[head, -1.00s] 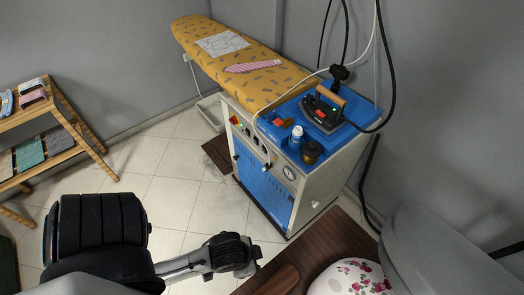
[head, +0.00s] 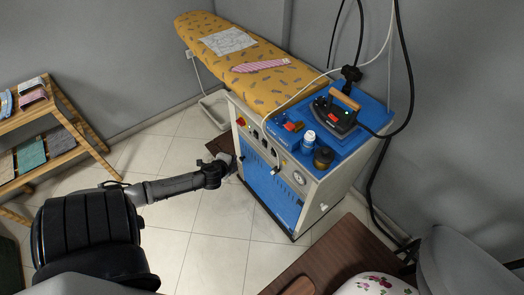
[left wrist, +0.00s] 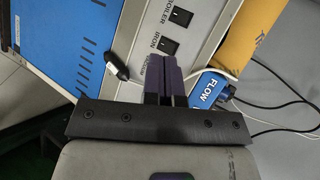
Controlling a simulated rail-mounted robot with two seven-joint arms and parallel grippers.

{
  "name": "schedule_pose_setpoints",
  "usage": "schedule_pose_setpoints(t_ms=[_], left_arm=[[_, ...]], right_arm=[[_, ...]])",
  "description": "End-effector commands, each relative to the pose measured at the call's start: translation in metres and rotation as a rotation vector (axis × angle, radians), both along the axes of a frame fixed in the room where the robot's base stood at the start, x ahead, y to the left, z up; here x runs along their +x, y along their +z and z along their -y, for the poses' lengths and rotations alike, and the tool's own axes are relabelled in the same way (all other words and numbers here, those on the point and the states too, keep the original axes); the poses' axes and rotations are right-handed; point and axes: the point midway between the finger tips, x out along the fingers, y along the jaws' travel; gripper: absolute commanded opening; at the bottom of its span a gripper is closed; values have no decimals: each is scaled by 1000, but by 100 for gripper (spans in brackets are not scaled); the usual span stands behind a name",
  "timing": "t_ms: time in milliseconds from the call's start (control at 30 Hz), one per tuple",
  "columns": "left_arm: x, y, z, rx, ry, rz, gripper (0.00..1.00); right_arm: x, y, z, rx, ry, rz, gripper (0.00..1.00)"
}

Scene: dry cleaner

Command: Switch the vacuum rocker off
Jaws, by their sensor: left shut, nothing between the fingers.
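The ironing station's control panel (head: 257,137) is on the front of the white and blue cabinet (head: 268,190). In the left wrist view, black rockers labelled BOILER (left wrist: 181,17) and IRON (left wrist: 167,46) show on the panel. A third label beside the fingers is partly covered; the rocker there is hidden behind my gripper, so its position cannot be told. My left gripper (left wrist: 166,75) is shut and empty, with its fingers in front of the panel just past the IRON rocker. In the head view, the left gripper (head: 229,163) is left of the cabinet front. My right gripper is out of view.
The iron (head: 336,114), a white bottle (head: 308,142) and a dark round cap (head: 323,157) are on the blue top. A padded board (head: 255,70) extends behind. A wooden rack (head: 55,125) stands left.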

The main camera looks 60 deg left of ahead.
Motion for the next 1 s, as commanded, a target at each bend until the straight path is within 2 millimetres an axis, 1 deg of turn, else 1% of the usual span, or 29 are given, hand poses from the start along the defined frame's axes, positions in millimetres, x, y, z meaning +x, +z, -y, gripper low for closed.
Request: schedule_pose_setpoints(t_ms=[33, 133, 300, 400, 600, 1000], left_arm=[[2, -5, 1, 12, -62, 2, 0], [8, -9, 9, 27, -192, 12, 0], [21, -6, 32, 34, -376, 50, 0], [25, -4, 42, 30, -447, 68, 0], [28, -1, 53, 28, -515, 85, 0], [29, -2, 53, 37, -518, 82, 0]], right_arm=[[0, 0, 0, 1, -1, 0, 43], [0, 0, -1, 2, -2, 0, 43], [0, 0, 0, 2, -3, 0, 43], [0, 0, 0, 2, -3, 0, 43], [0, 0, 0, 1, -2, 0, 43], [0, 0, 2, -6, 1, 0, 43]])
